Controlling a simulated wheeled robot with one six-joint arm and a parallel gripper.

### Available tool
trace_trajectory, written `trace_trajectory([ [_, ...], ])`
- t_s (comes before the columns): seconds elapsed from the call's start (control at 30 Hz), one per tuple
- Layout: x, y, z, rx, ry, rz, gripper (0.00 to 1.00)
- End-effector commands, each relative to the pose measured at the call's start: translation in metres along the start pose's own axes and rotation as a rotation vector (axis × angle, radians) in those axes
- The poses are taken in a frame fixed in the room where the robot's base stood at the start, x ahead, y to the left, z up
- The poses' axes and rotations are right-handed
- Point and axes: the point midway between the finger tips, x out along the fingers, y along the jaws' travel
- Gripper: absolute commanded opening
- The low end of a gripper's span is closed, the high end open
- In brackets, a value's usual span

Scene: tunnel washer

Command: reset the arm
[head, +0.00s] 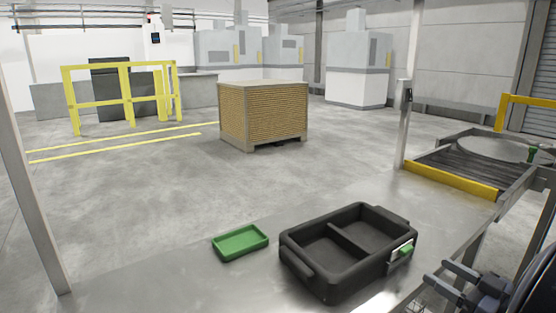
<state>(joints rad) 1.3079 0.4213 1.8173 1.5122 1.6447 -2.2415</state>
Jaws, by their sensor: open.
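My gripper (438,279) shows at the lower right corner, with its two grey fingers pointing left and apart. Nothing is seen between them. The rest of my arm is mostly cut off by the right edge of the picture. The gripper is to the right of a black two-compartment crate (299,279) and appears apart from it.
The crate looks empty and has a white and green tag (404,250) on its right side. A small green tray (240,243) lies to its left on the metal table (165,285). A yellow-edged roller conveyor (455,181) adjoins the table's right end. A metal post (409,120) stands behind.

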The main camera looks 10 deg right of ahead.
Motion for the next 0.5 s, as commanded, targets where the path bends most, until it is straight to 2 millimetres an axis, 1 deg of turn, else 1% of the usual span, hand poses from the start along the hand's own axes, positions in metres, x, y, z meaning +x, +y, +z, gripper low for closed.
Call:
trace_trajectory([
  [0.03,0.009,-0.001,-0.001,0.001,0.001,-0.003,0.57],
  [0.4,0.072,-0.001,-0.001,0.002,0.0,-0.004,0.57],
  [0.43,0.077,-0.001,-0.001,0.002,0.0,-0.004,0.57],
  [0.5,0.077,0.0,-0.008,0.003,0.0,0.002,0.57],
])
